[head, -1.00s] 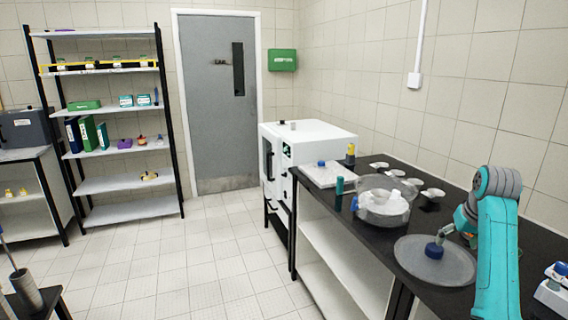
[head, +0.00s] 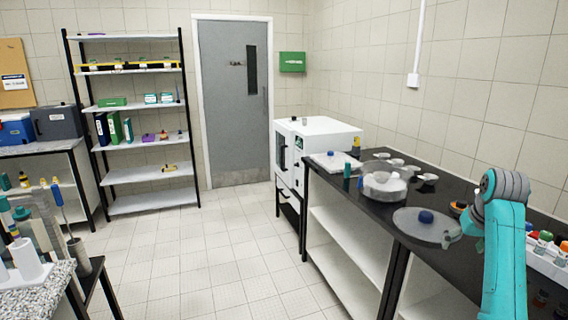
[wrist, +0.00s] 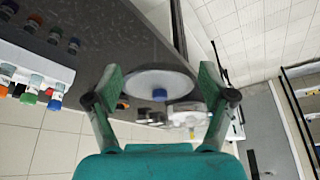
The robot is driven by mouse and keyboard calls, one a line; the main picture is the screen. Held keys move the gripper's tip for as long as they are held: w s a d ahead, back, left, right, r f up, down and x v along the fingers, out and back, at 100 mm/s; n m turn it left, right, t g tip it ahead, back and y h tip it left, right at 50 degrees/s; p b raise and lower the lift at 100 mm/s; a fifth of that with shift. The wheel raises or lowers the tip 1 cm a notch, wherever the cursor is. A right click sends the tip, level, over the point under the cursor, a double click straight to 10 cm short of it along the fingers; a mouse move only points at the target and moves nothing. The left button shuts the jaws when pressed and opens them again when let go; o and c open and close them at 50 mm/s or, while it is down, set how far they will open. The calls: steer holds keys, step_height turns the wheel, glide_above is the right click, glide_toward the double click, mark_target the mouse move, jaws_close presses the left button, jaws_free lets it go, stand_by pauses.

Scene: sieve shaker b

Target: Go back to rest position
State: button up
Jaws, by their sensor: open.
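My gripper (head: 452,230) is at the end of my teal arm, over the right side of the black bench. In the wrist view its two fingers (wrist: 160,92) are spread apart with nothing between them. The clear round lid (head: 425,226) with a blue knob lies on the bench just left of my gripper. It also shows beyond the fingers in the wrist view (wrist: 148,82). My gripper is apart from the knob. The clear round vessel (head: 384,187) with white contents stands farther back on the bench.
Several small white cups (head: 396,163) stand behind the vessel. A white rack of coloured-cap bottles (head: 545,262) is on the bench to the right of my arm. A white oven (head: 325,140) stands at the bench's far end. The tiled floor (head: 210,260) is open to the left.

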steer(key=s+a+f+t, duration=0.15)
steer(key=a+f, duration=0.25)
steer(key=f, duration=0.7)
steer(key=s+a+f+t, duration=0.1)
steer(key=s+a+f, duration=0.25)
steer(key=f, duration=0.75)
steer(key=s+a+f+n+t, duration=0.1)
steer(key=s+a+f, duration=0.4)
steer(key=s+f, duration=0.25)
steer(key=s+a+f+t, duration=0.1)
steer(key=s+a+f, duration=0.5)
steer(key=s+f, duration=0.15)
steer(key=s+a+r+t, duration=0.1)
steer(key=s+a, duration=0.3)
steer(key=s, duration=0.7)
steer(key=s+a+r+t, duration=0.1)
steer(key=s+a+t, duration=0.15)
steer(key=s, duration=0.75)
steer(key=s+a+r+n+t, duration=0.1)
steer(key=s+a+r, duration=0.1)
steer(key=s+r, duration=0.6)
steer(key=s+a+r+t+y, duration=0.1)
steer(key=s+a+r, duration=0.1)
steer(key=s+r, duration=0.6)
steer(key=shift+s+r+n, duration=0.15)
steer(key=shift+s+n, duration=0.25)
steer(key=shift+s, duration=0.55)
